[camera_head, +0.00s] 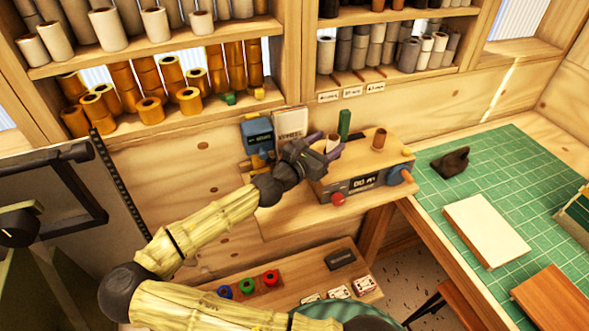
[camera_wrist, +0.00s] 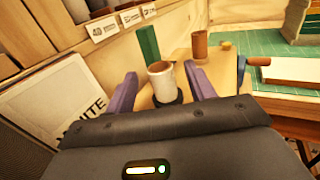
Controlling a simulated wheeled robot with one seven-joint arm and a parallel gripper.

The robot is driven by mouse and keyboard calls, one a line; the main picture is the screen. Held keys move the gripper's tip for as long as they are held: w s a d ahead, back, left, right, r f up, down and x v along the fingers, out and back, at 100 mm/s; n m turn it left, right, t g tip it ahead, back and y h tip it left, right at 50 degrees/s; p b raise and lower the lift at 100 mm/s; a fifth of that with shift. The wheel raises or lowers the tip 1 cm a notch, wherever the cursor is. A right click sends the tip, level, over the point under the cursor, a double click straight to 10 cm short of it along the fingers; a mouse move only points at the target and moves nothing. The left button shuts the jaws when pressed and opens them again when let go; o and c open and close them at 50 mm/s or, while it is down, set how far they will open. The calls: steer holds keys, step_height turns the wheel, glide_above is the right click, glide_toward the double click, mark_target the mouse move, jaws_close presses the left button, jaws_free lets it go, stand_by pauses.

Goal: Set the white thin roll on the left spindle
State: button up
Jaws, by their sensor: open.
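The white thin roll (camera_wrist: 160,85), with a brown core, stands about upright on a dark round base at the left of the wooden-topped machine (camera_head: 358,163). In the head view it shows small (camera_head: 333,142) by my fingers. My gripper (camera_wrist: 163,76) is open, with one purple finger on each side of the roll; contact cannot be told. In the head view my gripper (camera_head: 323,147) is at the machine's left end. The left spindle itself is hidden, apparently under or inside the roll. A brown cylinder (camera_head: 379,139) stands on the machine's right part and also shows in the wrist view (camera_wrist: 200,46).
A green upright block (camera_head: 344,123) stands close behind the roll. A white sign (camera_head: 291,121) and a blue device (camera_head: 257,135) are left of the machine. Shelves with several rolls (camera_head: 150,108) are above. A green mat (camera_head: 510,165) with a white board (camera_head: 486,230) lies right.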

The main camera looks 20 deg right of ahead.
steer(key=b+v, duration=0.2)
steer(key=v, duration=1)
steer(key=shift+s+a, duration=0.25)
steer(key=shift+a, duration=0.1)
stand_by(0.4)
steer(key=shift+f, duration=0.1)
